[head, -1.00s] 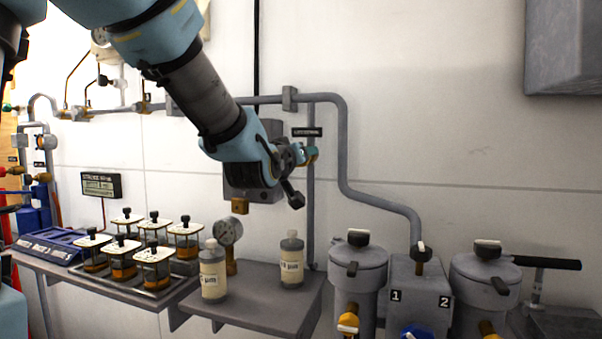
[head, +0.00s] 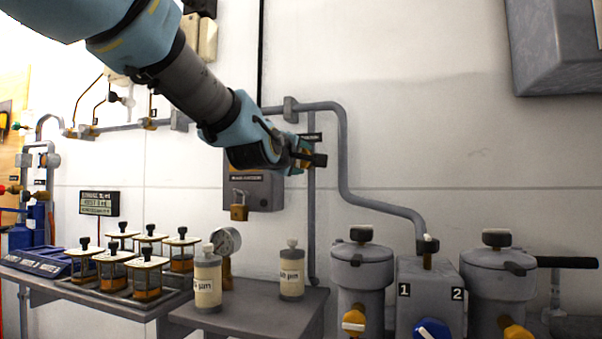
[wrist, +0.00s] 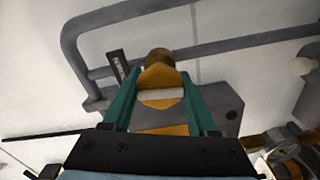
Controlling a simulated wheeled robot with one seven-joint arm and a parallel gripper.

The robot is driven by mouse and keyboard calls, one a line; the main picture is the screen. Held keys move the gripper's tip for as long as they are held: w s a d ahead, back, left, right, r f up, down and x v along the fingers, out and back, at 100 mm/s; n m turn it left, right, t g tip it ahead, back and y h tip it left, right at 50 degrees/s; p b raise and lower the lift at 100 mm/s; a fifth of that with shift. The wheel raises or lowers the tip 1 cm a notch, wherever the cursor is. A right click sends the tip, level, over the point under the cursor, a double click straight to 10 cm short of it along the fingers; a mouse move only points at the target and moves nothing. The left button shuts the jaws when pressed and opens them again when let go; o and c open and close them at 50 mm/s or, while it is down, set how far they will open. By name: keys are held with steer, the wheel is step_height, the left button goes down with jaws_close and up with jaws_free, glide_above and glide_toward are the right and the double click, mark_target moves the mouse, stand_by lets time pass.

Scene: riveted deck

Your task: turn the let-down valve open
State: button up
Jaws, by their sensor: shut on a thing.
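The let-down valve shows in the wrist view as an orange handle (wrist: 160,77) with a pale stripe across its end and a brass round part behind it. My gripper (wrist: 158,88) is shut on this handle, one teal finger on each side. In the head view my gripper (head: 304,153) is at the vertical pipe, just below a small dark label (head: 311,136). There the wrist and fingers hide most of the valve. I cannot tell its exact angle.
A grey box (head: 262,192) with a brass padlock (head: 239,213) is behind and below my wrist. Below stand a gauge (head: 226,241), two bottles (head: 207,280) (head: 291,270) and several caged jars (head: 147,275). Grey canisters (head: 361,277) stand at lower right.

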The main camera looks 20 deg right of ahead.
steer(key=shift+f+n+b, duration=0.15)
steer(key=shift+n+b, duration=0.4)
steer(key=shift+n, duration=0.05)
steer(key=o, duration=1.4)
steer(key=shift+s, duration=0.1)
steer(key=p+v, duration=1)
steer(key=p, duration=0.2)
steer(key=shift+s+a, duration=0.2)
steer(key=shift+a, duration=0.05)
